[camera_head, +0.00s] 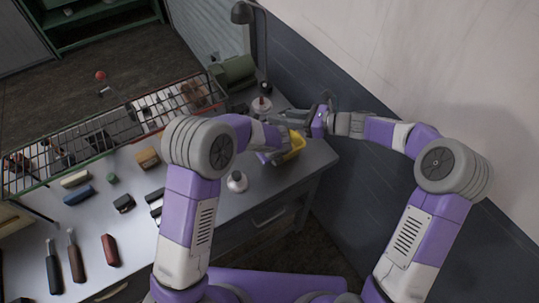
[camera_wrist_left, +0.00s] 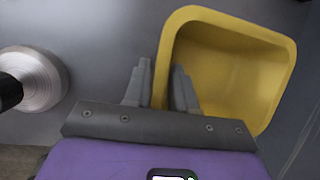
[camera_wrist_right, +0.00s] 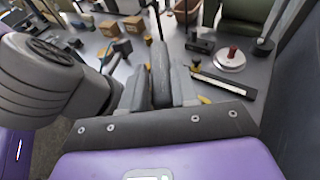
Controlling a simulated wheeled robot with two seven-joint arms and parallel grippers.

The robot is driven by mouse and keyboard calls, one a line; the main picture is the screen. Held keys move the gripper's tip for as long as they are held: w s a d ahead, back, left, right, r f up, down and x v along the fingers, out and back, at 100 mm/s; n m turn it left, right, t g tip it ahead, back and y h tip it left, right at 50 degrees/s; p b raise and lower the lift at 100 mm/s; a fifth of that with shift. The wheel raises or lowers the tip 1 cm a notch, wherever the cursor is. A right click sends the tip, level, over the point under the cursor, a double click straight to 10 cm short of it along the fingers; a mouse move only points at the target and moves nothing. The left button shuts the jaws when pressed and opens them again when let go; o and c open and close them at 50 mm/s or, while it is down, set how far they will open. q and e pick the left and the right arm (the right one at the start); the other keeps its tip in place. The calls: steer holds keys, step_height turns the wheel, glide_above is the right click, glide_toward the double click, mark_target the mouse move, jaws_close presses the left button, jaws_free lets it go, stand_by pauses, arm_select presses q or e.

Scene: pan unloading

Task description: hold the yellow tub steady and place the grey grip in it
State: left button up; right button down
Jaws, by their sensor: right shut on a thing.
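The yellow tub (camera_head: 296,146) stands near the right end of the grey table, partly hidden by my left arm. In the left wrist view, the tub (camera_wrist_left: 262,42) looks empty where its inside shows. My left gripper (camera_wrist_left: 160,88) has its fingers apart around the tub's near left wall, one inside and one outside. My right gripper (camera_head: 310,118) is shut on the grey grip (camera_wrist_right: 160,72), which stands out between its fingers in the right wrist view. The gripper holds it beyond the tub, apart from it. The grip is small and hard to make out in the head view.
A round silver-white thing with a dark top (camera_head: 237,181) stands left of the tub. A wire basket (camera_head: 110,128) and several tools lie left. The wall is close on the right.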

arm_select(q)
jaws_close()
arm_select(e)
steer(key=shift+f, duration=0.1)
